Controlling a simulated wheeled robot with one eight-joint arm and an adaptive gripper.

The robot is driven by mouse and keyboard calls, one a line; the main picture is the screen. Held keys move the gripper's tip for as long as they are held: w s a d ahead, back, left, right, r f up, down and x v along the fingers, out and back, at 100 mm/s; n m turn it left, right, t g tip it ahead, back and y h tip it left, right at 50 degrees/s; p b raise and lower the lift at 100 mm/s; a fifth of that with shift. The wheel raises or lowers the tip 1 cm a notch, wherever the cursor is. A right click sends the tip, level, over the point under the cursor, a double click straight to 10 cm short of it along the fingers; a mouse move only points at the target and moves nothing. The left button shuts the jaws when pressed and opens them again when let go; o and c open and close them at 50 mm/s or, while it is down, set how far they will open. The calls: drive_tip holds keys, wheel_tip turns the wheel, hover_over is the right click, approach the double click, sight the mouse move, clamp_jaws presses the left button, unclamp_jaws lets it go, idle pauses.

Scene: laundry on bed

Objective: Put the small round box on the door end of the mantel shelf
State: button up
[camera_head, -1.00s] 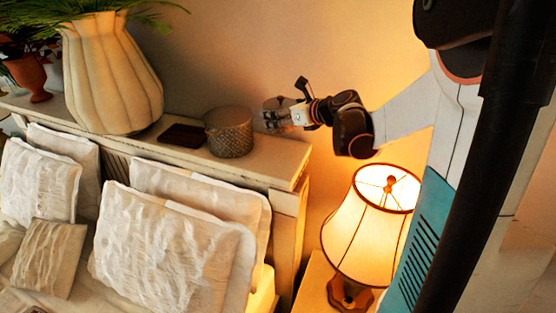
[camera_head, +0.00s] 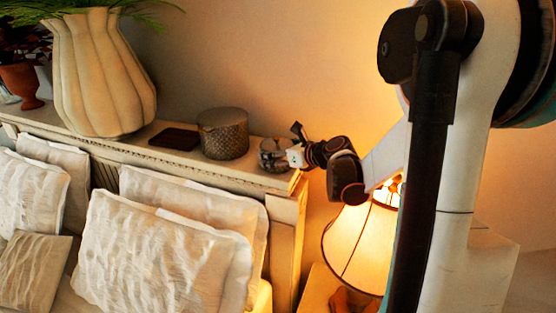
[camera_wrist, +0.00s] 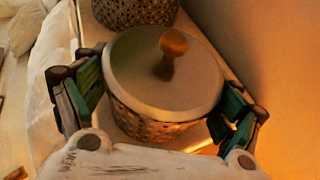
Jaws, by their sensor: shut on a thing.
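The small round box (camera_head: 274,154) is at the right end of the mantel shelf (camera_head: 262,181), right of a larger round box. In the wrist view the small round box (camera_wrist: 163,80) has a grey lid with a brass knob and a patterned side. My gripper (camera_head: 286,156) is shut on it, with green-padded fingers on both sides of it (camera_wrist: 160,103). The box looks upright and very low over the shelf top or touching it; I cannot tell which.
The larger patterned round box (camera_head: 223,134) stands close by on the shelf. A dark flat tray (camera_head: 175,138) and a big ribbed vase (camera_head: 100,75) are further left. A lit lamp (camera_head: 360,243) stands below the shelf's right end. Pillows (camera_head: 160,250) lie in front.

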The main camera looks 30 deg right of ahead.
drive_tip(key=shift+f, duration=0.1)
drive_tip(key=shift+f, duration=0.1)
drive_tip(key=o, duration=0.9)
drive_tip(key=shift+r, duration=0.2)
drive_tip(key=shift+s+d, duration=0.1)
drive_tip(key=shift+s, duration=0.3)
drive_tip(key=v, duration=1.1)
drive_tip(key=shift+s+r, duration=0.1)
drive_tip(key=shift+r, duration=0.05)
